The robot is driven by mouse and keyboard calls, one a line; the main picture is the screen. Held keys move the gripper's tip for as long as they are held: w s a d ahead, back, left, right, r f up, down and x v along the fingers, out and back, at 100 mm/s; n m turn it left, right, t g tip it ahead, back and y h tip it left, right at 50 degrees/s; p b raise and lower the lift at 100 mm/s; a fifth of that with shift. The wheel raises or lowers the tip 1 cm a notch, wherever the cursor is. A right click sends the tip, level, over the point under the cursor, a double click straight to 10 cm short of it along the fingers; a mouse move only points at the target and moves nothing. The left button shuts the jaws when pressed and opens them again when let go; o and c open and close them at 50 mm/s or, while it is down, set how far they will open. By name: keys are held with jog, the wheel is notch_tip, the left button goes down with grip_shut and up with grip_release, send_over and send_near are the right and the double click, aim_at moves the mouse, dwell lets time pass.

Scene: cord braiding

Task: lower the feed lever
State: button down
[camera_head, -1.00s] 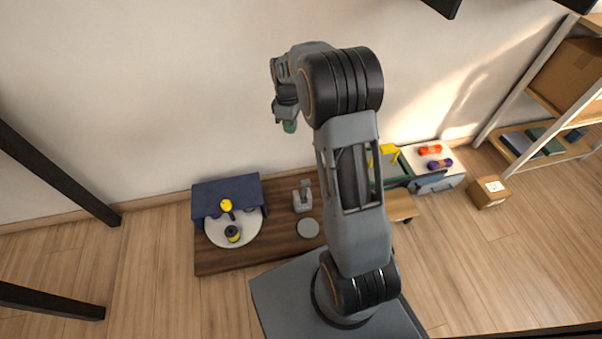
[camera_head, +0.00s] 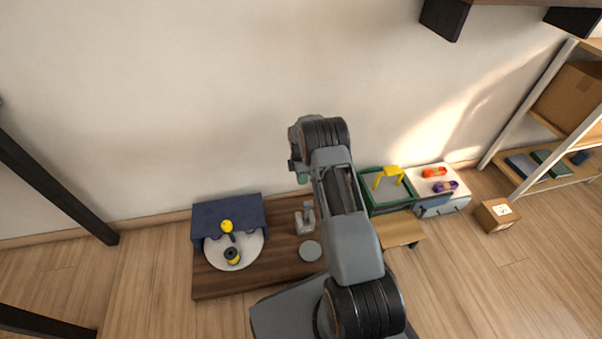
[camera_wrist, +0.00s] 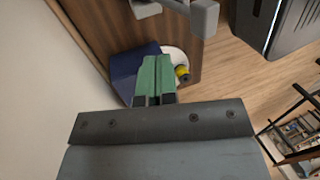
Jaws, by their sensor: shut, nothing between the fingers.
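A grey upright fixture with a lever-like post (camera_head: 306,218) stands on the dark brown board (camera_head: 218,285). I cannot tell for certain which of the two is the feed lever. My gripper (camera_head: 303,178) is above the back of the board, apart from both. Its green fingers (camera_wrist: 155,78) are shut and empty in the wrist view. Part of a grey fixture (camera_wrist: 205,17) shows at that view's top edge.
A green-rimmed tray (camera_head: 372,202) with a yellow handle (camera_head: 389,174) is right of my arm. A small carton (camera_head: 495,215) and a shelf (camera_head: 543,120) are farther right.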

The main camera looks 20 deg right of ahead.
jog(key=s+f+b, duration=0.1)
jog(key=s+f, duration=0.2)
jog(key=s, duration=0.1)
jog(key=shift+s+a+f+b, duration=0.35)
jog(key=shift+a+b, duration=0.05)
jog(key=shift+a, duration=0.05)
jog(key=shift+s+a, duration=0.1)
